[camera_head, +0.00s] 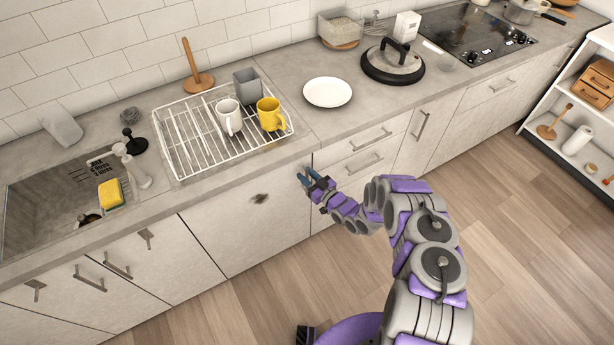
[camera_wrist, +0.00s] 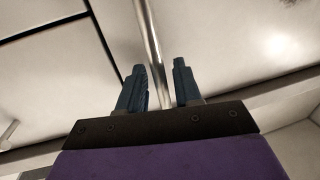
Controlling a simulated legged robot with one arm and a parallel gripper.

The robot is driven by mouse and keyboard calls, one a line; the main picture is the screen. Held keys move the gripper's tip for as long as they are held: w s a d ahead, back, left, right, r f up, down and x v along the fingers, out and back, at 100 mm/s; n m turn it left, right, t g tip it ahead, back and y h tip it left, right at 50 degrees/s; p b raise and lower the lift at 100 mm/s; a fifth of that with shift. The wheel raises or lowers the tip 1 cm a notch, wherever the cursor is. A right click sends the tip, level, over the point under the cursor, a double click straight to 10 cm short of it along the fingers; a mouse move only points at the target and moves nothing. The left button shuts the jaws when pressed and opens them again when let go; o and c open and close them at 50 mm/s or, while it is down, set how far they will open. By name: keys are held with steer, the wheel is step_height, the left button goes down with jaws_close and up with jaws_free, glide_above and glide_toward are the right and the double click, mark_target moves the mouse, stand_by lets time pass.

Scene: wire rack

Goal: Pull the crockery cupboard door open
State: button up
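The cupboard door (camera_head: 245,222) is the pale panel below the dish rack, with a dark mark on it, and looks closed. My gripper (camera_head: 309,181) is at its upper right edge in the head view and hides the handle there. In the wrist view, a slim metal bar handle (camera_wrist: 149,35) runs between the two blue fingers of my gripper (camera_wrist: 159,75). The fingers are apart, on either side of the bar, with a small gap visible. Whether either finger touches the bar is hard to tell.
Drawers (camera_head: 363,160) adjoin the door on the right. A wire dish rack (camera_head: 182,148) with mugs and a grey cup stands on the counter above, beside a white plate (camera_head: 327,92). A sink (camera_head: 50,212) is at left. The wooden floor (camera_head: 520,235) at right is clear.

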steer(key=shift+d, duration=0.1)
steer(key=shift+c, duration=0.3)
jaws_close()
